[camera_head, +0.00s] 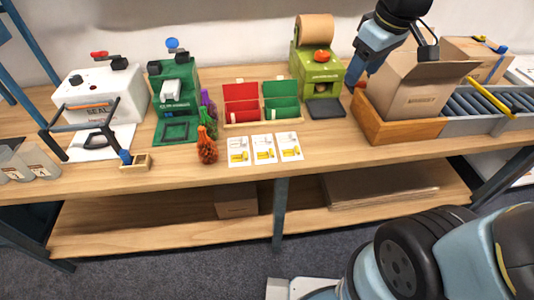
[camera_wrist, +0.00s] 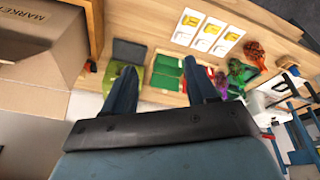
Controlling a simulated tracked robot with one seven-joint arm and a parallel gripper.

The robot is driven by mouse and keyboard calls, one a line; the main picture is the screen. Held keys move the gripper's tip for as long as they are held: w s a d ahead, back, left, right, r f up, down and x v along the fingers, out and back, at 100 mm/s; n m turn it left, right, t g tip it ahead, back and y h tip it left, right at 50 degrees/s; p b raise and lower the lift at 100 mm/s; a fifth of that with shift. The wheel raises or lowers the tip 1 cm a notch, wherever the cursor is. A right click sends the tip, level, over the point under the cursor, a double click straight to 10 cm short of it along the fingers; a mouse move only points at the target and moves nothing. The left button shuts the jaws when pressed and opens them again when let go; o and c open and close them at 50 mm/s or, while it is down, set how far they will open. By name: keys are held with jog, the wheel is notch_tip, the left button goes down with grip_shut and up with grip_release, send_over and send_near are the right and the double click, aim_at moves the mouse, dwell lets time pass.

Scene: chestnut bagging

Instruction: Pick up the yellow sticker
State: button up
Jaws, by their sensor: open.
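No separate yellow sticker can be made out. Three white cards (camera_head: 264,149) with yellow pictures lie in a row at the bench's front edge. They also show in the wrist view (camera_wrist: 204,33). A green machine (camera_head: 318,75) with a brown roll (camera_head: 316,28) and an orange knob stands at the back; it is partly hidden in the wrist view. My gripper (camera_head: 355,78) hangs right of this machine, beside the cardboard box. In the wrist view its two fingers (camera_wrist: 160,66) are apart with nothing between them. The gripper is away from the cards.
An open cardboard box (camera_head: 408,92) stands in a wooden tray (camera_head: 398,129) beside a roller conveyor (camera_head: 480,103). A red and green divided bin (camera_head: 262,121) sits mid-bench. Net bags (camera_head: 207,146), a green clipping machine (camera_head: 175,100) and a white sealer (camera_head: 103,90) stand left.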

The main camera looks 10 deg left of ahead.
jog(key=w+a+f+n+g, duration=0.25)
jog(key=a+f+n, duration=0.3)
jog(key=a, duration=0.35)
jog(key=n+h, duration=0.1)
jog(key=n, duration=0.6)
send_near(269, 154)
jog(key=shift+g, duration=0.35)
jog(key=shift+w+a+f, duration=0.1)
jog(key=shift+w+f, duration=0.05)
jog(key=shift+f, duration=1.65)
jog(key=shift+w+a+f, duration=0.1)
jog(key=shift+f, duration=1.7)
jog(key=shift+c, duration=0.4)
jog(key=c, duration=1)
jog(key=shift+r, duration=0.15)
